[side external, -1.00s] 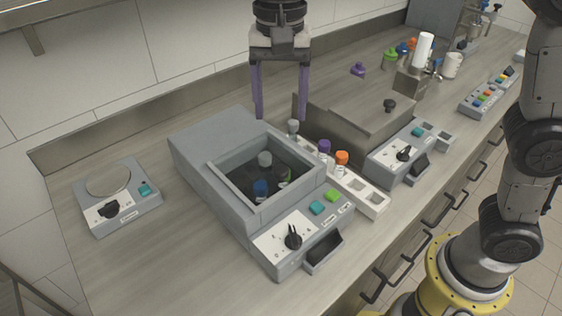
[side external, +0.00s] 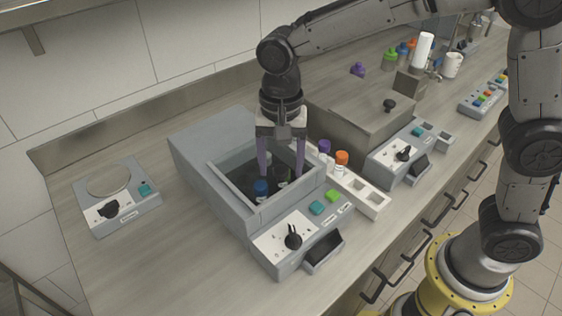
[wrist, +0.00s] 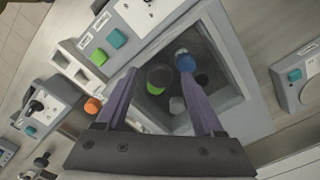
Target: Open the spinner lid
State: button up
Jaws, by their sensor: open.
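The word spinner is not readable on any device. A grey machine (side external: 200,158) has an open square well holding blue-capped (side external: 261,187), green-capped (wrist: 158,80) and grey-capped (wrist: 177,104) vials. No lid covers this well. To its right, a metal box (side external: 350,128) has a closed top with a black knob (side external: 389,106). My gripper (side external: 281,172) is open and points down over the grey machine's well. In the wrist view its fingers (wrist: 158,70) spread over the vials, and one tip overlaps the blue cap. I cannot tell if they touch.
A white rack (side external: 367,196) beside the well holds purple-capped (side external: 324,146) and orange-capped (side external: 342,157) vials. A dial and buttons (side external: 316,208) sit in front of the well. A small device with a round plate (side external: 107,180) stands at left. The counter between them is clear.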

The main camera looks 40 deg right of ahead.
grip_shut()
dwell(0.3)
dwell(1.1)
